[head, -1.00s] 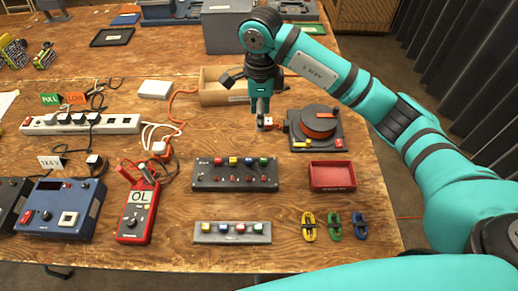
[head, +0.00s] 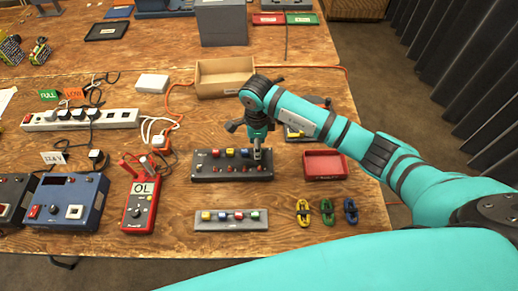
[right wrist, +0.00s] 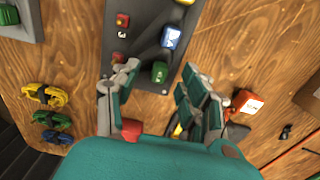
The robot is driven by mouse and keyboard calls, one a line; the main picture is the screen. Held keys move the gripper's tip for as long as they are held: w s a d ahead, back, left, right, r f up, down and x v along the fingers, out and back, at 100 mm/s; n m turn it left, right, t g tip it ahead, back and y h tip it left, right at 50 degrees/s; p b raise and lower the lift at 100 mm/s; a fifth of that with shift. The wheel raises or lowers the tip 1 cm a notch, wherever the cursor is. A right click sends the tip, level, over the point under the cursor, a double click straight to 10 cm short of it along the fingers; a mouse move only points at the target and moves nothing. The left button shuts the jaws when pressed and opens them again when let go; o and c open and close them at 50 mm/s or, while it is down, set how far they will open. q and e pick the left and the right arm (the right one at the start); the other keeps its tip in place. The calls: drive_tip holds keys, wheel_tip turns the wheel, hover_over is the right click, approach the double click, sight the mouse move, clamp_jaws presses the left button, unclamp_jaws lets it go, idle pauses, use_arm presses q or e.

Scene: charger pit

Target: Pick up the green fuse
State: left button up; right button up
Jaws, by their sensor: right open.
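The green fuse (right wrist: 159,72) stands at the end of the dark fuse block (head: 230,176), beside a blue fuse (right wrist: 171,37). My right gripper (right wrist: 160,84) is open. In the right wrist view its two fingers lie on either side of the green fuse, with gaps between fingers and fuse. In the head view my right gripper (head: 257,156) is over the block's right end and hides the green fuse there. Another green fuse (right wrist: 8,14) sits on the grey strip (head: 230,226) nearer the front edge. My left gripper is not in view.
A red tray (head: 325,176) lies right of the block. A red multimeter (head: 140,208) stands to the left. An open wooden box (head: 225,91) is behind.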

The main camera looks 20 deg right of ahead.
drive_tip(key=shift+f, duration=1)
drive_tip(key=c, duration=0.9)
drive_tip(key=shift+r, duration=0.15)
